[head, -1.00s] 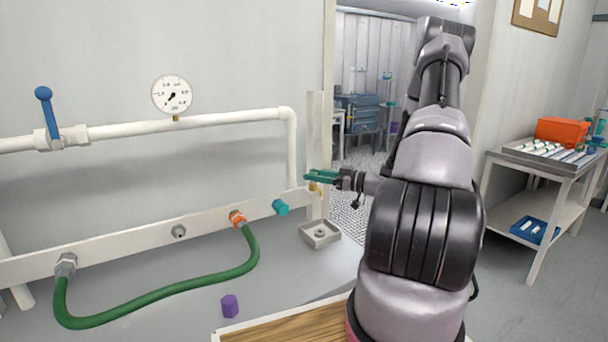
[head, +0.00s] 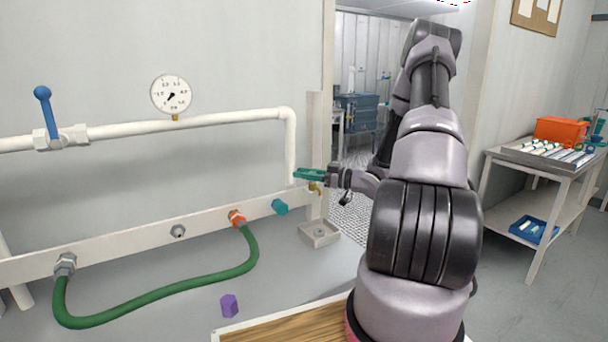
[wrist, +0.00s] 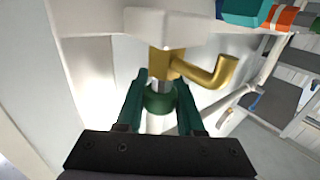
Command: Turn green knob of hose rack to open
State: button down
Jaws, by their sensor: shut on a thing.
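The green knob (wrist: 160,98) sits on a brass tap (wrist: 168,62) with a bent spout, fixed at the end of the white hose rack rail (head: 205,225). In the wrist view my gripper (wrist: 160,104) has its two teal fingers on either side of the knob, shut on it. In the head view my gripper (head: 308,175) is at the rail's right end, and a bit of the brass tap (head: 314,187) shows just below the fingers. The knob itself is hidden there by the fingers.
A teal cap (head: 280,207) and an orange fitting (head: 237,218) are on the rail, left of the tap. A white pipe (head: 292,150) rises close behind.

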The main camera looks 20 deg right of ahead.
jog(key=shift+s+n+g+y, duration=0.1)
jog(key=shift+n+g+y, duration=0.4)
jog(key=shift+g, duration=0.1)
jog(key=c, duration=0.8)
grip_release()
jog(key=v, duration=1)
jog(key=shift+s+d, duration=0.25)
jog(key=shift+d, duration=0.05)
